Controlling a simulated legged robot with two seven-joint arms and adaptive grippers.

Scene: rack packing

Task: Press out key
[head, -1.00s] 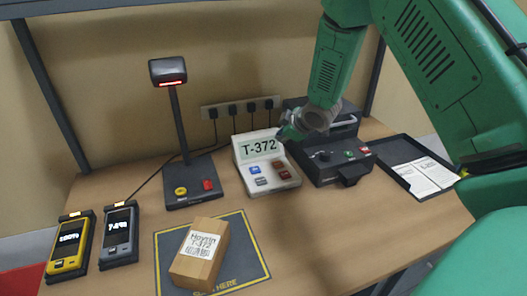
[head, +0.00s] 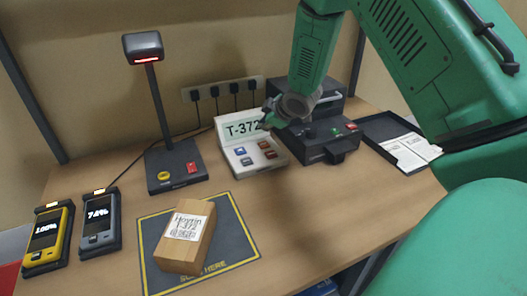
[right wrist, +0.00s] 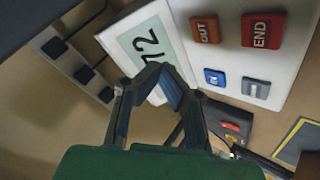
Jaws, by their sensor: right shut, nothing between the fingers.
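The white key unit (head: 262,166) stands upright-faced on the table and its display (head: 240,129) reads T-372. Its out key (head: 264,145) is orange-brown, and it shows in the right wrist view (right wrist: 205,30) beside the red end key (right wrist: 263,30), the blue in key (right wrist: 214,77) and a grey key (right wrist: 256,88). My right gripper (head: 267,122) is shut and empty in front of the display's right end, above the keys. Its fingertips (right wrist: 163,75) overlap the display's edge in the wrist view; contact cannot be told. My left gripper is out of view.
A black printer-like machine (head: 318,143) stands just right of the key unit. A scanner stand (head: 172,167) is on its left. A labelled box (head: 196,250) rests on the marked mat (head: 232,237). Two handhelds and a paper tray (head: 378,127) lie at the sides.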

